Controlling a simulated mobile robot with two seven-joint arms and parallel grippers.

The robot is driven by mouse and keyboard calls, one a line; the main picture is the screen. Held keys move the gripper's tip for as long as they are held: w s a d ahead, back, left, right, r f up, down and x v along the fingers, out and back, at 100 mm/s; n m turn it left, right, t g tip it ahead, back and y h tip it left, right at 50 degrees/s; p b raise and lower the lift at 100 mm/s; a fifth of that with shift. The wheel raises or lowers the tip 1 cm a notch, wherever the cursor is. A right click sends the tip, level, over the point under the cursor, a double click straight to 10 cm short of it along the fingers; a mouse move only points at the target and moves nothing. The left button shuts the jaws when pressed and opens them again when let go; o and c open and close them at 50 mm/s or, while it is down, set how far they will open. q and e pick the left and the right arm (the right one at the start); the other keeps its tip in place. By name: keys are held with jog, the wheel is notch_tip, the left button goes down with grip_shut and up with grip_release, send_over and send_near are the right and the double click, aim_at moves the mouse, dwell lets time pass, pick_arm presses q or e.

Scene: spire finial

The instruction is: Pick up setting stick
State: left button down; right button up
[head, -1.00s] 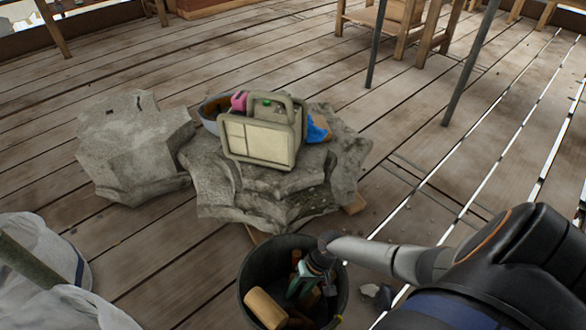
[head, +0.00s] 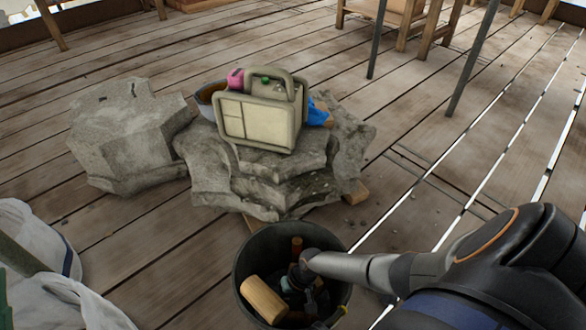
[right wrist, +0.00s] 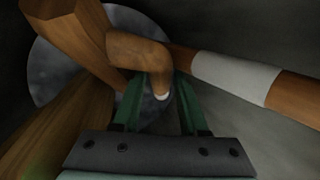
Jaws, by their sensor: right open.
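My right gripper (head: 302,287) is down inside a dark bucket (head: 241,262), partly hidden by its own wrist. In the right wrist view its two green fingers (right wrist: 160,90) are open. A brown wooden piece with a bent, rounded end (right wrist: 140,52) lies between and just beyond the fingers. A brown stick with a white band (right wrist: 235,70) leans at the right. A thick pale wooden piece (head: 263,299) stands at the bucket's left side, and a thin brown stick end (head: 297,245) at its back. I cannot tell which of these is the setting stick.
Carved grey stones (head: 270,185) lie behind the bucket, with a beige radio-like box (head: 255,122) on top. Another stone block (head: 125,140) is at left. White sacks (head: 60,285) are at front left.

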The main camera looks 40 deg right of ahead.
jog(key=shift+c, duration=0.4)
grip_shut()
